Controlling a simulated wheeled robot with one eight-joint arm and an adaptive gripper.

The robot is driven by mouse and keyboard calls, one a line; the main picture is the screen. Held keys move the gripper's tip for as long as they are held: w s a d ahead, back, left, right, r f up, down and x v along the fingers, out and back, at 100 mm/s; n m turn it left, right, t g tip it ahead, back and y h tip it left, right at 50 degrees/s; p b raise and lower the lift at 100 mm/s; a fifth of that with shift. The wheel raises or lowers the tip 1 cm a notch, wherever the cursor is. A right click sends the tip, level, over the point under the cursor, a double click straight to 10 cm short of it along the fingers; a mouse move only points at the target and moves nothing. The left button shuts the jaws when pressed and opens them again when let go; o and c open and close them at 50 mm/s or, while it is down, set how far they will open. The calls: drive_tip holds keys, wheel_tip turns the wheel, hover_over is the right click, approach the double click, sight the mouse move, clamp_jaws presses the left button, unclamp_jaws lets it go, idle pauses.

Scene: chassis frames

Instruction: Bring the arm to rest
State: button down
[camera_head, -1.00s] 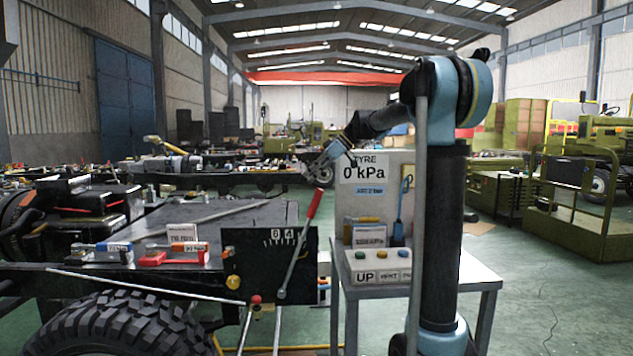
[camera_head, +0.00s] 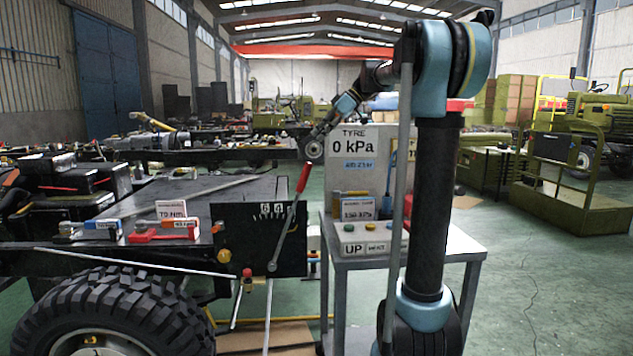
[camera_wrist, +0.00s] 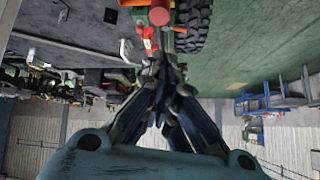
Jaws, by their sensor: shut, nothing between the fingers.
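My gripper (camera_head: 322,128) hangs at the end of my bent arm, beside the upper left edge of the tyre panel in the head view. In the wrist view its fingers (camera_wrist: 160,68) come together at the tips with nothing held. In the head view a lever with a red handle (camera_head: 305,178) leans up to the right from a black plate (camera_head: 233,240). The gripper appears above the handle; their distance in depth cannot be told.
A grey panel reading "0 kPa" (camera_head: 343,172) stands on a metal table (camera_head: 450,251) beside my column. A chassis with a large tyre (camera_head: 105,305) is at the left. Green machinery (camera_head: 575,185) stands at the right. Open floor (camera_head: 535,290) lies at the lower right.

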drive_tip(key=s+d+f+m+h, duration=0.3)
drive_tip(key=s+d+f+m, duration=0.2)
drive_tip(key=s+f, duration=0.7)
drive_tip(key=s+d+f+m+t+h, duration=0.1)
drive_tip(key=s+d+f+m+h, duration=0.2)
drive_tip(key=s+f, duration=0.9)
drive_tip(key=s+d+f+m+t+h, duration=0.1)
drive_tip(key=s+d+f+m+h, duration=0.1)
drive_tip(key=s+d+f+m, duration=0.5)
drive_tip(key=s+d+f, duration=0.3)
drive_tip(key=s+f, duration=0.3)
drive_tip(key=f, duration=0.2)
drive_tip(key=shift+d+m+h, duration=0.35)
drive_tip(key=shift+m+h, duration=0.05)
drive_tip(key=shift+s, duration=0.1)
drive_tip(key=shift+w+f, duration=0.25)
drive_tip(key=shift+w, duration=0.2)
